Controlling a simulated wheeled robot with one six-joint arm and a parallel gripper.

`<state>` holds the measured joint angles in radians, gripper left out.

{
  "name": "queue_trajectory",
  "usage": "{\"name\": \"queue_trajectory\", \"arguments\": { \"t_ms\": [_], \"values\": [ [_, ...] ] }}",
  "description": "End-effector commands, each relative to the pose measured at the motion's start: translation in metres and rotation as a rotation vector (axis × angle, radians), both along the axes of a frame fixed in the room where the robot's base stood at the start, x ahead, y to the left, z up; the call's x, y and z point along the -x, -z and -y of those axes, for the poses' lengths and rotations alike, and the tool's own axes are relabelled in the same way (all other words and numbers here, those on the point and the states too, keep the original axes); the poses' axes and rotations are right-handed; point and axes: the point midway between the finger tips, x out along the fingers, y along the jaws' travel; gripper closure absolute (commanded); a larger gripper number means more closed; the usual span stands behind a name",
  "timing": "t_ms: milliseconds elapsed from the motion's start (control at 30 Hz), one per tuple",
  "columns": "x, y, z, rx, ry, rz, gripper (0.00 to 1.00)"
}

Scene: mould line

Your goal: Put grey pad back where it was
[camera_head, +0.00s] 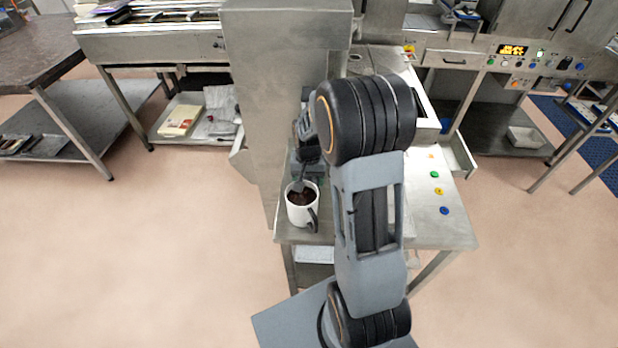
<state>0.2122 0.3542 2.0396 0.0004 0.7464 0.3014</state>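My gripper (298,187) points down at the left front of the metal table, at the rim of a white mug (301,214). The mug stands upright near the table's left edge, with dark contents and a dark handle-like shape at its right side. My gripper's fingers are small and dark here, and I cannot tell whether they are open or shut, or whether they touch the mug. I cannot make out a grey pad for certain; my arm hides much of the table's middle.
Green (434,175), yellow (438,191) and blue (444,210) round pieces lie on the table's right part (460,235). A tall metal cabinet (275,90) rises close behind the mug. An open drawer (459,157) juts out at right. Floor at left is clear.

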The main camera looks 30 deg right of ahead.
Motion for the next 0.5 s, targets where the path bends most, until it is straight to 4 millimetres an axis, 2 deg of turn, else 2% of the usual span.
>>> {"name": "queue_trajectory", "arguments": {
  "t_ms": [33,267,500],
  "values": [
    [0.0000,0.0008,0.0000,0.000,0.000,0.000,0.29],
    [0.0001,0.0004,0.0000,0.000,0.000,0.000,0.07],
    [0.0000,-0.0004,-0.0002,0.000,-0.001,0.000,0.06]
  ]
}}
